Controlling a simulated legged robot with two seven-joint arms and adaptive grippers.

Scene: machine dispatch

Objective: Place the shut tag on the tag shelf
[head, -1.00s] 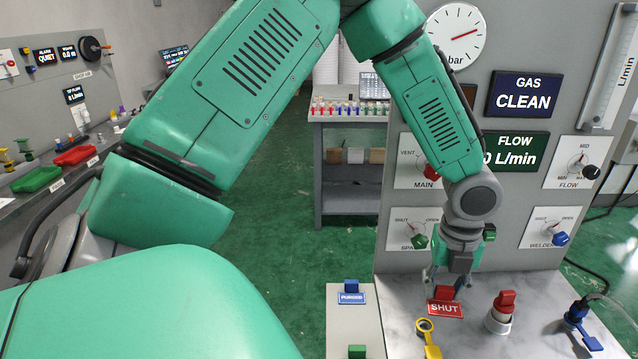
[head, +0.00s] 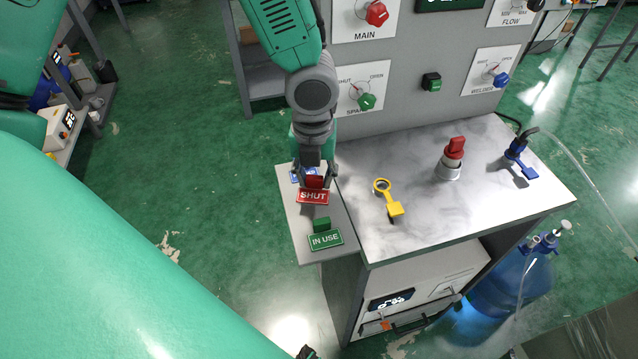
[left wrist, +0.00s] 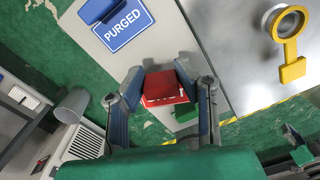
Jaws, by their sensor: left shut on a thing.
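The red SHUT tag (head: 313,197) is held between the fingers of my left gripper (head: 315,178), which is shut on its red block. The tag is over the light grey tag shelf (head: 343,222) at the left side of the bench, between two other tags; I cannot tell whether it touches the shelf. In the left wrist view the tag's red block (left wrist: 163,90) sits between the fingers, with the shelf (left wrist: 165,55) beyond. The blue PURGED tag (head: 298,175) is behind, partly hidden by the gripper. The green IN USE tag (head: 326,239) lies in front. My right gripper is not seen.
The bench top (head: 410,235) carries a yellow ring tag (head: 388,198), a red-handled valve (head: 453,158) and a blue connector (head: 518,155). The panel (head: 405,95) with knobs rises behind. Green floor lies left of the shelf.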

